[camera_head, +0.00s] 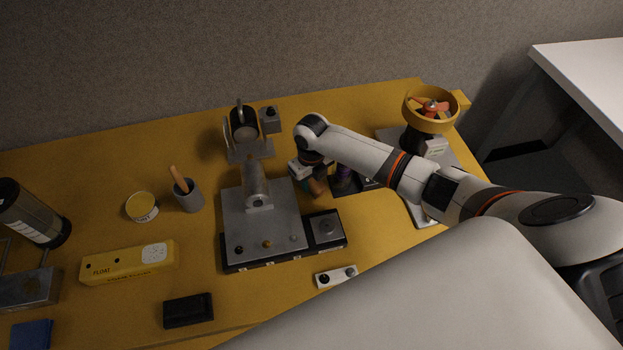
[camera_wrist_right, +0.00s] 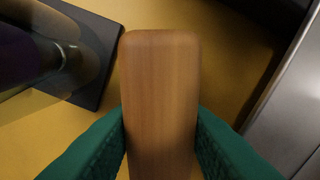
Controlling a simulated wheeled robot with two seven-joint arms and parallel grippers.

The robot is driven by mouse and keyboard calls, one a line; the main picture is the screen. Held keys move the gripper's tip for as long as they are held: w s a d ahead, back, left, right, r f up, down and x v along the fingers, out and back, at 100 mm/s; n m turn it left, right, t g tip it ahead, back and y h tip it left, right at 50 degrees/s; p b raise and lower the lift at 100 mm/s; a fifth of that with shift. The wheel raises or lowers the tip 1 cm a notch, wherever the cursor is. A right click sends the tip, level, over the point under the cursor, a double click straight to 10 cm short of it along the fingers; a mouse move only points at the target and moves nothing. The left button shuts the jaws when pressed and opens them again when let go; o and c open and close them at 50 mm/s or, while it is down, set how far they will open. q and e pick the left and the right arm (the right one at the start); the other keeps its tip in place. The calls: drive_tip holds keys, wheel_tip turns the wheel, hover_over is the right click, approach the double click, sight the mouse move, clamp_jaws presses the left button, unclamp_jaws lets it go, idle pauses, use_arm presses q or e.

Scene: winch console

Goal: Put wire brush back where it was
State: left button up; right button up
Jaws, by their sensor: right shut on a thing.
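My right gripper (camera_head: 308,178) is low over the yellow bench, just right of the grey console block. In the right wrist view its green fingers (camera_wrist_right: 161,140) are shut on a wooden piece (camera_wrist_right: 160,80), which I take to be the wire brush. Its brown end also shows below the gripper in the head view (camera_head: 318,187). I cannot see any bristles, nor tell whether it touches the bench. My left gripper is not in view.
The console (camera_head: 262,222) stands left of the gripper, with a winch-like drum (camera_head: 244,131) behind it. A dark-based device (camera_head: 343,180) is close on the right. A cup (camera_head: 188,197) holding a wooden-handled tool, and a yellow tin (camera_head: 142,207), are farther left.

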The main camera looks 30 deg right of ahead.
drive_tip(key=o, duration=1)
drive_tip(key=shift+f, duration=0.1)
drive_tip(key=shift+r, duration=0.3)
wheel_tip(320, 180, up, 12)
drive_tip(key=shift+f, duration=0.15)
